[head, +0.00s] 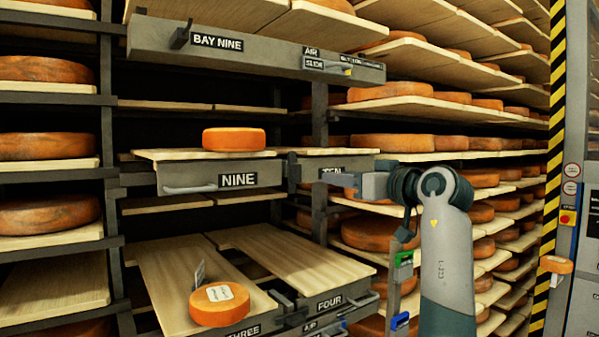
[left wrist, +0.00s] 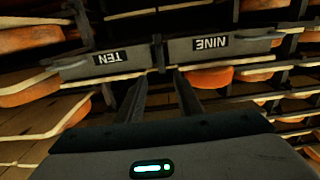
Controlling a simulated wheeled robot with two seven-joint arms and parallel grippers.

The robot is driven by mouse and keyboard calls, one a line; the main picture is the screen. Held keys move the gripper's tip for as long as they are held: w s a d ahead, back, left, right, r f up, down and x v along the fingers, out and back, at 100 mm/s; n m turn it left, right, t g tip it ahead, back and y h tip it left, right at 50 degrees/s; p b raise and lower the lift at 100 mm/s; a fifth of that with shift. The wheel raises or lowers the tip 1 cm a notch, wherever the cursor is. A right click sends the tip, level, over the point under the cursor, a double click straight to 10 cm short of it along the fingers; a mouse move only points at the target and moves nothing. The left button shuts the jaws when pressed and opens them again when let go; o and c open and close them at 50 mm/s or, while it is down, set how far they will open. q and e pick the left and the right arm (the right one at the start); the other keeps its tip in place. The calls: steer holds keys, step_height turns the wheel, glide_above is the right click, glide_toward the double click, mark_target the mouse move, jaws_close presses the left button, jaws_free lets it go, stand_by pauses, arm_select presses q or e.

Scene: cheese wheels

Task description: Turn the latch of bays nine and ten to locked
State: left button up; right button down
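The bay nine drawer front (head: 222,179), labelled NINE, and the bay ten front (head: 345,160), labelled TEN, stand side by side. A dark latch (head: 292,172) stands roughly upright between them; it also shows as a narrow dark upright piece in the left wrist view (left wrist: 160,54). Whether it is locked I cannot tell. My left gripper (head: 328,177) points left in front of the bay ten front, close to the latch. In the left wrist view its two fingers (left wrist: 160,80) are apart, with the latch beyond the gap between them. My right gripper is in neither view.
An orange cheese wheel (head: 234,139) sits on the board above bay nine. A labelled wheel (head: 219,304) lies on the pulled-out board of bay three. A BAY NINE sign beam (head: 250,48) hangs above. Loaded shelves (head: 405,105) stand to the right.

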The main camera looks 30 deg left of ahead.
mark_target(300, 172)
arm_select(q)
steer(key=p+x, duration=0.8)
steer(key=x, duration=0.7)
steer(key=shift+w+a+r, duration=0.1)
steer(key=shift+w+a, duration=0.05)
steer(key=shift+a, duration=0.15)
steer(key=shift+w+a+p, duration=0.2)
steer(key=shift+a+p, duration=0.2)
steer(key=shift+a, duration=0.1)
jaws_close()
